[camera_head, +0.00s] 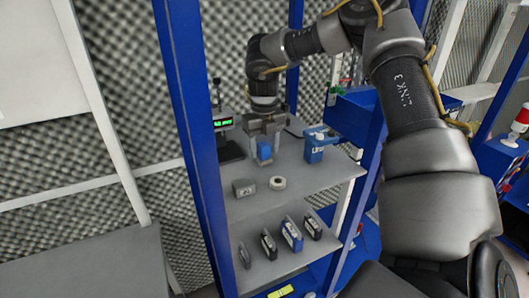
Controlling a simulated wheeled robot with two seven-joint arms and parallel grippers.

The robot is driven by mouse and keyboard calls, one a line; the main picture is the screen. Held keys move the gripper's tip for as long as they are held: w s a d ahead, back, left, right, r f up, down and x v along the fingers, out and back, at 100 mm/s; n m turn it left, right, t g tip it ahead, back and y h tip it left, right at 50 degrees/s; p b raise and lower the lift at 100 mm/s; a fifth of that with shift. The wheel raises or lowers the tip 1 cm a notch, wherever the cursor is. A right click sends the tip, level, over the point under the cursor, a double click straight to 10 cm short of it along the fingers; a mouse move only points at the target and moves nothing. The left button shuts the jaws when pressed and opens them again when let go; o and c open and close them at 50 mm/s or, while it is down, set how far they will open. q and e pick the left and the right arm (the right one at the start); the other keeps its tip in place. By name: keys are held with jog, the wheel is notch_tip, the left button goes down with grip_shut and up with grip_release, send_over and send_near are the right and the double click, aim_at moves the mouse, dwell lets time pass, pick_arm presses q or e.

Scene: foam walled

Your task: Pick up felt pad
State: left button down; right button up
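No item is plainly a felt pad at this size. A small blue item (264,152) shows between the fingers of my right gripper (264,143), at the upper shelf. The fingers are apart, one on each side of it; whether they touch it I cannot tell. A small grey block (244,188) and a white ring-shaped roll (277,183) lie on the upper shelf (318,174), nearer than the gripper. My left gripper is not in view.
A device with a green display (223,123) stands left of the gripper. A blue-and-white item (316,148) stands to its right. Several dark and blue cases (291,236) stand on the lower shelf. A blue post (190,110) rises at the shelf's left.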

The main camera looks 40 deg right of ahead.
aim_at(264, 143)
jog(key=c, duration=1.1)
jog(key=shift+o, duration=0.2)
jog(key=shift+w+r+b, duration=0.1)
jog(key=shift+r+b, duration=0.2)
jog(key=shift+r, duration=0.05)
notch_tip(264, 143, up, 5)
jog(key=shift+f+b, duration=0.1)
jog(key=shift+b, duration=0.65)
notch_tip(264, 143, up, 3)
jog(key=shift+a+r+p, duration=0.1)
jog(key=shift+r+p, duration=0.05)
jog(key=shift+p, duration=0.35)
jog(key=shift+r, duration=0.6)
jog(key=o, duration=0.4)
jog(key=shift+c, duration=1)
